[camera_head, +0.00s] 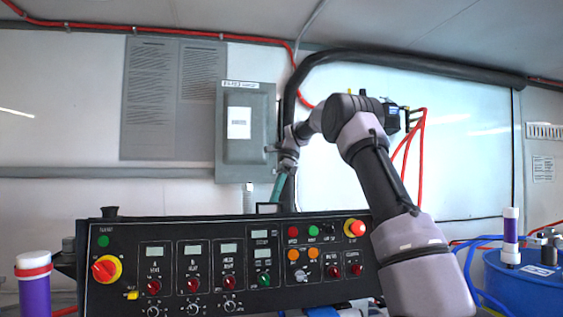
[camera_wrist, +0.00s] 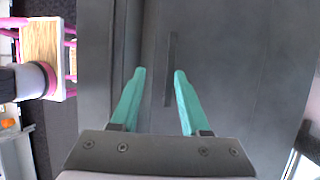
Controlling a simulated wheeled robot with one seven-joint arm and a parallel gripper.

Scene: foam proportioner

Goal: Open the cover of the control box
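The control box is a grey metal box (camera_head: 232,165) on the back wall, with a white label on its front; its cover looks closed in the head view. My gripper (camera_head: 279,186) is at the lower right edge of the box, its teal fingers partly hidden by the wrist. In the wrist view my gripper (camera_wrist: 159,72) is open, with nothing between the pads that I can see held. A grey surface fills most of that view. A thin dark raised strip (camera_wrist: 172,50) on it shows between the fingertips, closer to the right one. I cannot tell whether they touch.
A black control panel (camera_head: 215,300) with knobs and buttons stands in front, below the box. A thick black hose (camera_head: 420,62) curves beside and above my arm. Red cables (camera_head: 421,150) hang to the right. A blue drum (camera_head: 525,285) stands at the far right.

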